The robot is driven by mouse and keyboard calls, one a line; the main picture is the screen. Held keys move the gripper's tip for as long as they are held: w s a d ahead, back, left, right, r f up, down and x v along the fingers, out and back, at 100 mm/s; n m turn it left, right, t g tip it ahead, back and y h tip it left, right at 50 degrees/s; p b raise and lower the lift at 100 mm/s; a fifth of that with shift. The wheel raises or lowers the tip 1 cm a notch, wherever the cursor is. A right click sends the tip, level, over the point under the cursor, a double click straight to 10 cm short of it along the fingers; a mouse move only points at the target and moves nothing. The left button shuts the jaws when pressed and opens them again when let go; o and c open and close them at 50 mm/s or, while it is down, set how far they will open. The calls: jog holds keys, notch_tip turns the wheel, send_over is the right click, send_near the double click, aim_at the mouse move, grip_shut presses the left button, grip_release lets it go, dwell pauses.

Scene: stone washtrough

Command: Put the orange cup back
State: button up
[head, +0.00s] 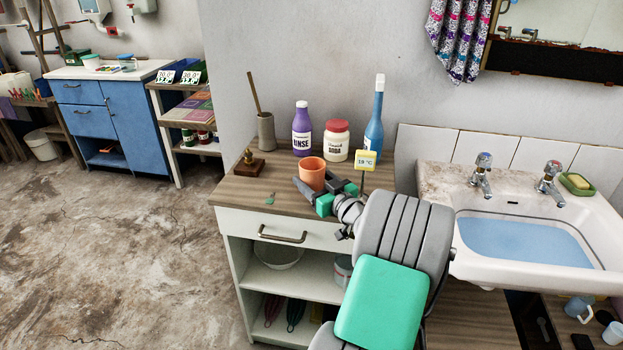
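The orange cup (312,172) is upright above the wooden top of the white cabinet, near its middle. My gripper (315,185) reaches in from the lower right, with its dark fingers apart. One finger lies across the cup's lower left and the other is at its lower right. The fingers hide the cup's base, so I cannot tell whether it rests on the top or whether the fingers press on it.
A pot with a stick (266,131) and a brass-topped wooden block (248,164) are left. A sink (437,185) is right.

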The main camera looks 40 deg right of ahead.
jog(key=shift+o, duration=1.4)
jog(key=shift+s+r, duration=0.1)
jog(key=shift+r, duration=0.1)
jog(key=shift+r+p, duration=0.3)
jog(key=shift+p, duration=0.2)
jog(key=s, duration=0.4)
jog(key=s+a, duration=0.1)
jog(key=s, duration=0.3)
jog(key=s+b, duration=0.1)
jog(key=s, duration=0.3)
jog(key=shift+a+f, duration=0.2)
jog(key=shift+a, duration=0.1)
